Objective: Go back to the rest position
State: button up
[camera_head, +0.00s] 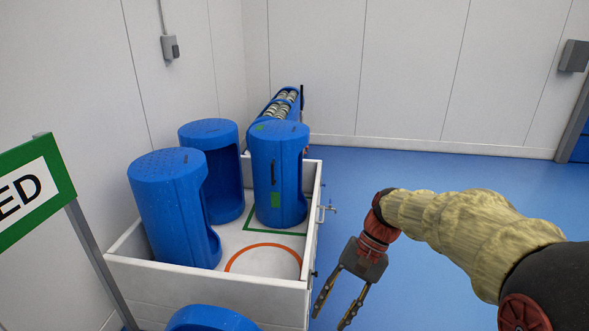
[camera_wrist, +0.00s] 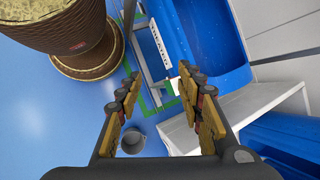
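My gripper (camera_head: 338,298) hangs to the right of the white bin, above the blue floor, with its two fingers apart and nothing between them. In the wrist view my gripper (camera_wrist: 160,108) also shows open and empty. The blue tub carriers stand in the bin: one at the left (camera_head: 168,205), one behind it (camera_head: 222,160) and one with a green label (camera_head: 278,175) on the right. The white bin (camera_head: 212,278) has an orange ring (camera_head: 285,248) and a green outline marked on its floor. The ring area is empty.
Another blue carrier (camera_head: 205,319) shows at the bottom edge. A blue rack with metallic round items (camera_head: 282,104) stands behind the bin. A green-framed sign (camera_head: 38,190) is at the left. A grey bucket (camera_wrist: 132,141) stands on the floor. Blue floor (camera_head: 430,170) is clear at the right.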

jog(key=s+d+r+n+t+h, duration=0.2)
jog(key=s+d+r+t, duration=0.2)
jog(key=s, duration=0.3)
jog(key=s+d+r+n+t+h+p, duration=0.1)
jog(key=s+d+r+n+t+h, duration=0.1)
jog(key=s+d+r+t+h, duration=0.1)
jog(key=shift+s+d+r+n+t, duration=0.5)
jog(key=shift+s+d+t, duration=0.6)
jog(key=shift+s+d, duration=0.95)
jog(key=shift+s+a, duration=0.25)
jog(key=shift+a, duration=0.1)
